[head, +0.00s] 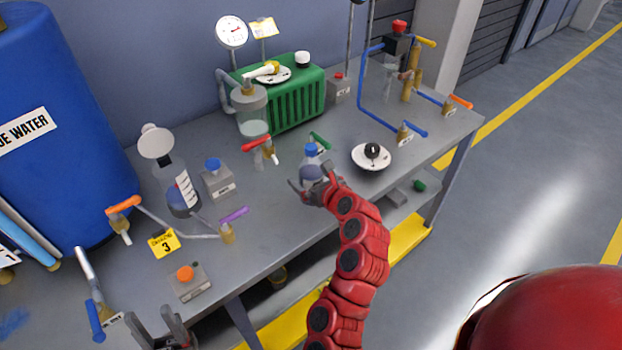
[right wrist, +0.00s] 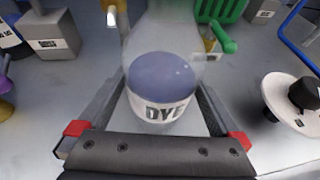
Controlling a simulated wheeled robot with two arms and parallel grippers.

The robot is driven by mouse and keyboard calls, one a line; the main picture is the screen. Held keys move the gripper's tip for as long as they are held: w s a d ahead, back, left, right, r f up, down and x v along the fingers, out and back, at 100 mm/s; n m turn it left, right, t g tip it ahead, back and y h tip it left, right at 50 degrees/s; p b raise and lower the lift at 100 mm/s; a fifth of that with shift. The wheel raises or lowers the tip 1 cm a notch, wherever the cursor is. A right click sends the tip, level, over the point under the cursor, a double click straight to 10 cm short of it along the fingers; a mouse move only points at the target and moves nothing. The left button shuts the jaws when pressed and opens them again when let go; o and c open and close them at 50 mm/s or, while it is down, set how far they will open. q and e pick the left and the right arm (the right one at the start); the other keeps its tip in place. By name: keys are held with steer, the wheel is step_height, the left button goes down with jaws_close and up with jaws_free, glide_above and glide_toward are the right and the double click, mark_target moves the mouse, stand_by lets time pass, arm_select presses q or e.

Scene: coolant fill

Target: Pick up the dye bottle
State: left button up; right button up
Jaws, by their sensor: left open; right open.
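The dye bottle (head: 311,171) is a clear bottle with a blue cap and blue contents, standing on the grey bench near its front edge. In the right wrist view its white label (right wrist: 158,112) reads "DYE". My right gripper (head: 314,184) is at the bottle, low down. In the right wrist view my right gripper (right wrist: 163,88) is open, with one finger on each side of the bottle. Whether the fingers touch the glass is unclear. My left gripper (head: 156,322) is open and empty at the bottom left, partly cut off by the picture edge.
A white dish with a black knob (head: 371,156) is right of the bottle. A grey blue-capped box (head: 217,181) and a flask (head: 177,190) stand left. A red-handled tap (head: 258,145) and a green-handled valve (head: 320,141) are close behind. The bench front edge is near.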

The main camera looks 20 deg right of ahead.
steer(key=shift+x, duration=1.1)
jaws_close()
